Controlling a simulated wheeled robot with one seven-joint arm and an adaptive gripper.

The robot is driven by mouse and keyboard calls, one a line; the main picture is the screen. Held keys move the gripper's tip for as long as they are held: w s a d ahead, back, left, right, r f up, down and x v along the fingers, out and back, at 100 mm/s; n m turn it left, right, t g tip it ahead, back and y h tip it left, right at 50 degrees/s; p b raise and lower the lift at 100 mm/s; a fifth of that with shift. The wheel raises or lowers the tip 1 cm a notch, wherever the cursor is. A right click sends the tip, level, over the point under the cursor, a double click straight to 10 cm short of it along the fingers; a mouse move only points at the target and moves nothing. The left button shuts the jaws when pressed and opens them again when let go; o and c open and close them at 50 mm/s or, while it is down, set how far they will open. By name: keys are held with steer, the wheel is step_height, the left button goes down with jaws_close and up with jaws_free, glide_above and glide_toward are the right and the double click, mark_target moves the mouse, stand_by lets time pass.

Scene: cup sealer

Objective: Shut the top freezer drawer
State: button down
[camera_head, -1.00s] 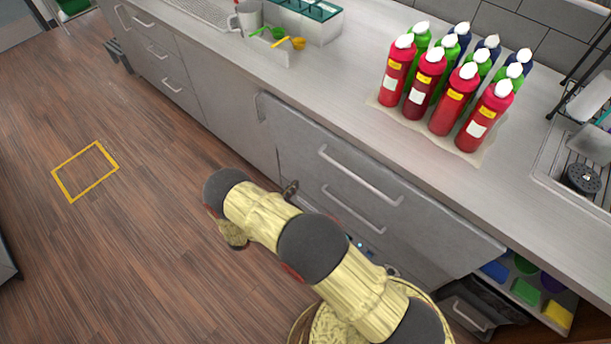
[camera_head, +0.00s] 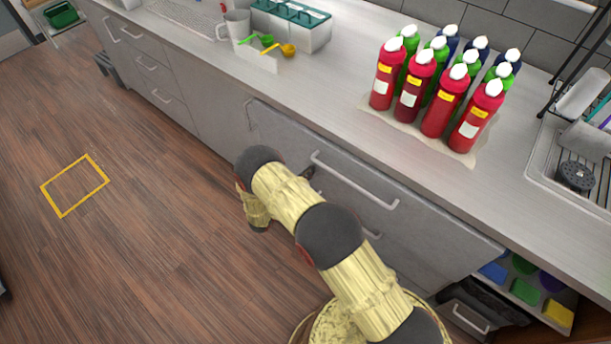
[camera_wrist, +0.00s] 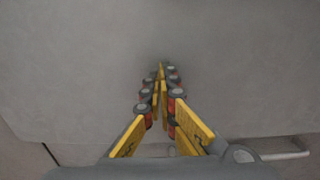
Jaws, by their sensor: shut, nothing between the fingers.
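The top freezer drawer has a wide grey front (camera_head: 420,215) with a long bar handle (camera_head: 355,180), just below the counter edge. I cannot tell how far it stands out. In the wrist view a flat grey front (camera_wrist: 80,70) fills most of the picture, with its lower edge near the bottom. My gripper (camera_wrist: 161,70) is shut and empty, its fingertips pointing at this front; contact cannot be told. In the head view my arm hides most of the gripper, and a dark tip shows by the handle's left end.
A lower handle (camera_head: 371,234) is partly hidden by my arm. Red, green and blue bottles (camera_head: 443,100) stand on the counter (camera_head: 330,100) above. An open shelf with coloured items (camera_head: 525,288) is at the right.

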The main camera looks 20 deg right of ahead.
steer(key=b+x, duration=0.1)
steer(key=x, duration=0.4)
steer(key=shift+b, duration=0.4)
steer(key=shift+r, duration=0.1)
steer(key=p+v, duration=0.1)
steer(key=v, duration=1.3)
